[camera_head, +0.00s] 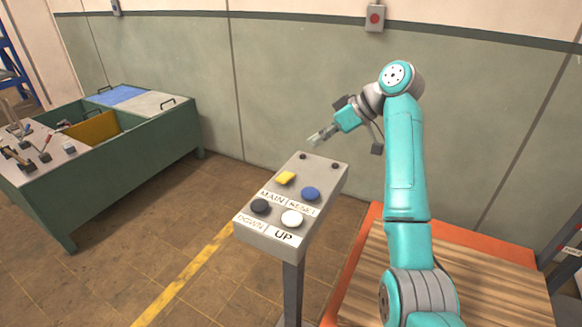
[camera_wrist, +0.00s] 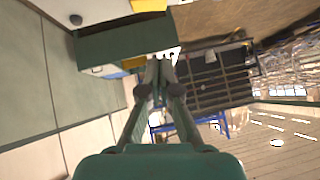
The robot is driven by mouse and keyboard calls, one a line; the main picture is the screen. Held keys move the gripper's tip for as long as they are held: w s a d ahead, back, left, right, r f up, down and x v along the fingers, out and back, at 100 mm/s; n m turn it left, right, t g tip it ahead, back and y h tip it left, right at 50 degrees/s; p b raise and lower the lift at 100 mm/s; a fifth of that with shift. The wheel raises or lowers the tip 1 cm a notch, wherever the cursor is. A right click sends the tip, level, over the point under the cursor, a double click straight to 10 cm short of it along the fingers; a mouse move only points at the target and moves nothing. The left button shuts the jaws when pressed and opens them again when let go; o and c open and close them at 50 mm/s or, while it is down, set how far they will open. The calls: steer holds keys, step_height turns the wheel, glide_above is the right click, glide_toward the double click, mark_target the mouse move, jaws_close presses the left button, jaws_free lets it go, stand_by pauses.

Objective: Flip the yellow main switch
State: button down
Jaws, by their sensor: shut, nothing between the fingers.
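The yellow main switch (camera_head: 286,178) sits at the upper left of the grey control box (camera_head: 323,178), above the label MAIN. The box stands on a post. My gripper (camera_head: 313,141) is shut and empty. In the head view it shows above and beyond the far end of the box, apart from the switch. In the wrist view my gripper (camera_wrist: 160,64) points away toward the green bench, and the switch is not seen there.
A blue button (camera_head: 310,193), a black button (camera_head: 260,206) and a white button (camera_head: 292,218) share the box. A green bench (camera_head: 110,178) stands at the left. A red button box (camera_head: 375,18) is on the wall. Floor between bench and box is clear.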

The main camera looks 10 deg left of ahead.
glide_above(279, 177)
steer(key=d, duration=0.3)
step_height(279, 177, down, 7)
steer(key=shift+a+f, duration=0.1)
steer(key=shift+f, duration=0.1)
steer(key=shift+s+f, duration=0.2)
steer(key=shift+f, duration=0.95)
steer(key=shift+s+f, duration=0.1)
steer(key=shift+f, duration=0.5)
